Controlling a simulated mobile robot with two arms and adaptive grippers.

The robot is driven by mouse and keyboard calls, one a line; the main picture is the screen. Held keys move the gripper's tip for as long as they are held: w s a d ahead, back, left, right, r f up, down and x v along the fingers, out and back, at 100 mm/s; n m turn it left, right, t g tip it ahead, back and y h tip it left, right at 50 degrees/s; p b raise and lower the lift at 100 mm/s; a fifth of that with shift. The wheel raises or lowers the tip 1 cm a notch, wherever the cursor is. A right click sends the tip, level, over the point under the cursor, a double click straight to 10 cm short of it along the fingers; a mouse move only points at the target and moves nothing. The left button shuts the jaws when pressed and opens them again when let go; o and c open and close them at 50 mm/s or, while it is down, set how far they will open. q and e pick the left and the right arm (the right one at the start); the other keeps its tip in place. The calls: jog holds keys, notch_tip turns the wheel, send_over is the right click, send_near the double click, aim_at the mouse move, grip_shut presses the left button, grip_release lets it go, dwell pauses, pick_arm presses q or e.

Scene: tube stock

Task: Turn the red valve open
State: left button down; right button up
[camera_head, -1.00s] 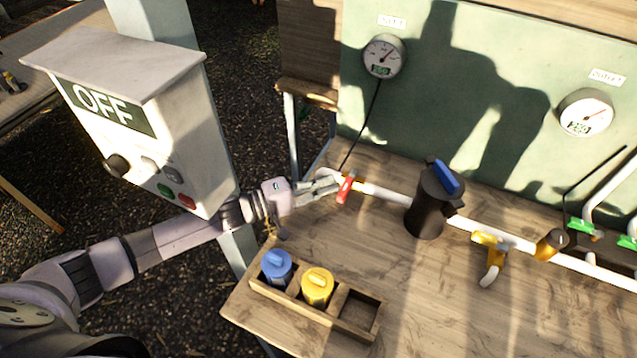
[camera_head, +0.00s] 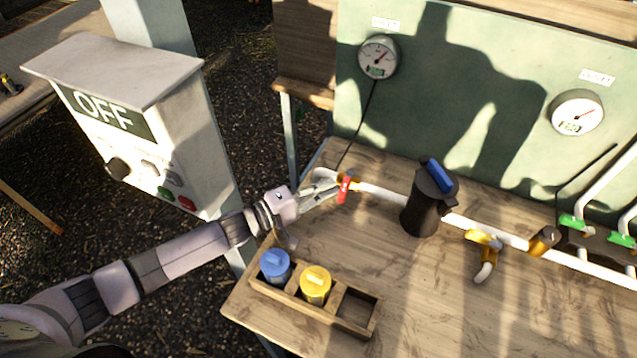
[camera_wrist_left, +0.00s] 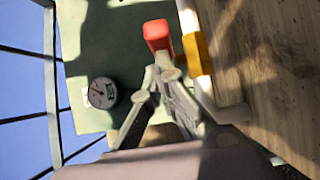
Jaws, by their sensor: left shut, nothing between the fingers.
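The red valve (camera_head: 344,188) is a small red lever on the white pipe (camera_head: 384,194), near its left end at the back of the wooden table. My left gripper (camera_head: 335,187) is shut and empty, with its fingertips right beside the red lever on its left. In the left wrist view the red lever (camera_wrist_left: 158,35) stands just beyond the fingertips (camera_wrist_left: 162,68), next to a yellow pipe fitting (camera_wrist_left: 197,53). I cannot tell whether the fingertips touch it. My right gripper is not in view.
A black canister with a blue top (camera_head: 431,197) stands on the pipe line to the right. A wooden rack (camera_head: 357,309) with a blue and a yellow filter sits at the table's front. A grey OFF box (camera_head: 165,130) stands left, above my arm. Gauges (camera_head: 378,57) hang on the green panel.

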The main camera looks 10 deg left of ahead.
pick_arm(q)
jog(key=shift+s+d+p, duration=0.35)
jog(key=shift+d+p, duration=0.05)
jog(key=shift+d, duration=0.25)
jog(key=shift+s+d+p, duration=0.3)
jog(key=shift+d+p, duration=0.05)
jog(key=shift+d, duration=0.3)
